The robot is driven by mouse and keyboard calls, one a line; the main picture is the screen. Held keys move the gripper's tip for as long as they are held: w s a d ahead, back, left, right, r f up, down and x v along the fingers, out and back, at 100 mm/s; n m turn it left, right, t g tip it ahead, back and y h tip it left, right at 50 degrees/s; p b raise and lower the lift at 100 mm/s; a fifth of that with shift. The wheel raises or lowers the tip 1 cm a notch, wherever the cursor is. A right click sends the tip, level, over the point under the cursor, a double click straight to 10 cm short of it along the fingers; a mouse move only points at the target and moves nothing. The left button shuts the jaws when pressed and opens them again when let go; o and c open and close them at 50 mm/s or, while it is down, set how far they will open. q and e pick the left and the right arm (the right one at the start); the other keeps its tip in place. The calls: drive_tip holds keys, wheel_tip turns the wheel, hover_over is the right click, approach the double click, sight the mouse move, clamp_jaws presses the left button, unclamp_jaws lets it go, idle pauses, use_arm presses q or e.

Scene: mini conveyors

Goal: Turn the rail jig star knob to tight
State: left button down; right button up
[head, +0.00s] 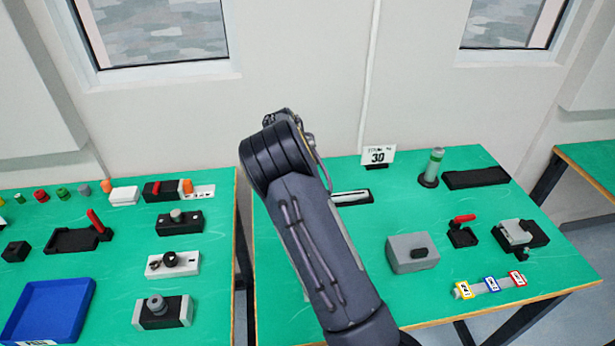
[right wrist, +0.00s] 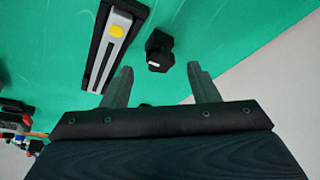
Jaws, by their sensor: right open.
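In the right wrist view, a black knob-like part (right wrist: 158,50) with a faceted or lobed outline stands on the green table, just beyond my right gripper's fingertips. Its angle setting cannot be read. The rail jig (right wrist: 112,50), a silver rail with a yellow dot on a black base, lies to the left of the knob. My right gripper (right wrist: 160,72) is open and empty, its fingers apart on either side of the line to the knob. In the head view, part of a black-and-silver rail (head: 350,198) shows beside my arm, which hides the gripper and the knob. My left gripper is not visible.
A sign reading 30 (head: 378,156) stands behind the rail. The left table (head: 120,222) holds several fixtures and a blue tray (head: 87,290).

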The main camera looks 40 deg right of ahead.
drive_tip(key=v, duration=0.5)
idle(0.4)
drive_tip(key=s+a+r+n+t+y, duration=0.1)
drive_tip(key=s+a+n, duration=0.4)
drive_tip(key=s, duration=0.6)
drive_tip(key=s+a+r+n+t+y, duration=0.2)
drive_tip(key=s+a+r+n+y, duration=0.1)
drive_tip(key=s+a, duration=0.7)
drive_tip(key=s+a+r+n+t+y, duration=0.2)
drive_tip(key=s+a+n+y, duration=0.2)
drive_tip(key=s, duration=0.9)
drive_tip(key=a+n, duration=0.3)
drive_tip(key=a, duration=0.1)
drive_tip(key=shift+r, duration=0.2)
drive_tip(key=shift+s, duration=0.1)
